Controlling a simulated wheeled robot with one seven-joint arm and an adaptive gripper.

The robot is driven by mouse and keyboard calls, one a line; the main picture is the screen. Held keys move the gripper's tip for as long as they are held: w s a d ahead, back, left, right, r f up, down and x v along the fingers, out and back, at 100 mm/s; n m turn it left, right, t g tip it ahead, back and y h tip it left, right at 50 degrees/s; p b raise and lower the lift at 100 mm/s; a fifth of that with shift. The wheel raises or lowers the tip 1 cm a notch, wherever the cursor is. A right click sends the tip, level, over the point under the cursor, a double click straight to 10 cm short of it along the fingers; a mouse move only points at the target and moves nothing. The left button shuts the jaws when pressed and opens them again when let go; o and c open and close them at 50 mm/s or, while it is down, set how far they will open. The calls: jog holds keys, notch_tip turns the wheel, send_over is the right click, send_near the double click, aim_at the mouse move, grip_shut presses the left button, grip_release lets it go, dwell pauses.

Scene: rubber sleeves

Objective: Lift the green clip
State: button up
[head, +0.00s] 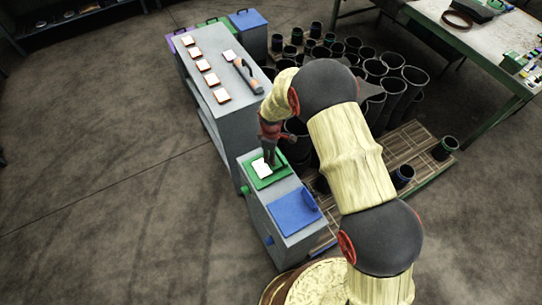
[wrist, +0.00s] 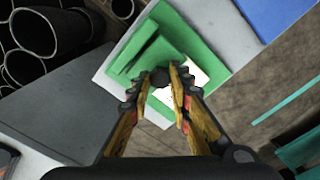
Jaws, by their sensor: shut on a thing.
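The green clip (head: 256,181) is a flat green plate with an upright part and a white patch on it. The exact contact is partly hidden by the fingers. I cannot tell whether the plate is clear of the surface.
A blue clip (head: 293,212) lies just nearer on the same grey cabinet (head: 252,210). The taller cabinet (head: 205,85) behind holds several white-topped pieces and an orange-handled tool (head: 249,77). Many black sleeves (head: 375,70) stand on the right. The floor on the left is clear.

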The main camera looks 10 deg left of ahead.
grip_shut()
